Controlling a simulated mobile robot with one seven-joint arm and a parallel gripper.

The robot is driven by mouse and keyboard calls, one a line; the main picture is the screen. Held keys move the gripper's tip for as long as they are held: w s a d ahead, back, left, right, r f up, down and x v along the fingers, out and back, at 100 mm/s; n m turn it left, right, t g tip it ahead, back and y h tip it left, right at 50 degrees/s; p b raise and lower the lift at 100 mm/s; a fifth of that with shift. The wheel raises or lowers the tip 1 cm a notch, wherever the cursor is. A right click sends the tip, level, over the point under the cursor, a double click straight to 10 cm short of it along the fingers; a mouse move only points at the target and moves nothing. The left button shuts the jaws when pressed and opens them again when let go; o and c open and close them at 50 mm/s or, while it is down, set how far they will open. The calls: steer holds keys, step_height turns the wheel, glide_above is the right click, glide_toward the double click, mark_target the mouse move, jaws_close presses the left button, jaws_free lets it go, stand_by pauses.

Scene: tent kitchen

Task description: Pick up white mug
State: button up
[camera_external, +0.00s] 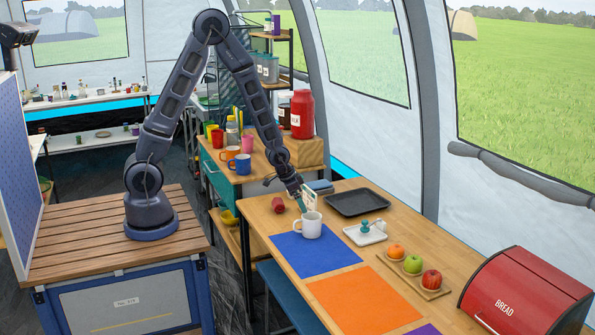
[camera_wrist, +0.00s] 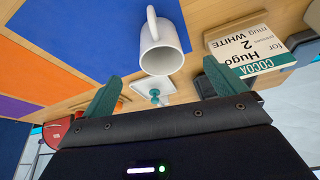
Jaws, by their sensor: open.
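The white mug (camera_external: 311,226) stands upright at the far edge of the blue mat (camera_external: 312,256) on the wooden table. In the wrist view the mug (camera_wrist: 163,50) lies ahead of my fingers, with its handle toward the top of the picture and its opening visible. My gripper (camera_external: 302,197) is close to the mug, just above and behind it in the external view. In the wrist view its teal fingers (camera_wrist: 162,88) are spread wide with nothing between them. The mug shows beyond the fingertips, apart from them.
A card reading COCOA, Hugo, 2 WHITE (camera_wrist: 255,48) stands near my right finger. A dark tray (camera_external: 357,202), a white dish with a teal item (camera_external: 366,235), a fruit board (camera_external: 437,288) and a red bread box (camera_external: 527,296) share the table.

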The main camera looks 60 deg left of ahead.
mark_target(311, 222)
steer(key=shift+x, duration=3.15)
steer(key=shift+w+x, duration=0.15)
steer(key=shift+x, duration=0.8)
steer(key=shift+w+x, duration=0.15)
steer(key=shift+x, duration=0.75)
steer(key=shift+w+d+f, duration=0.2)
steer(key=shift+w+f, duration=0.15)
steer(key=shift+f, duration=0.25)
steer(key=shift+c, duration=0.5)
steer(key=c, duration=1)
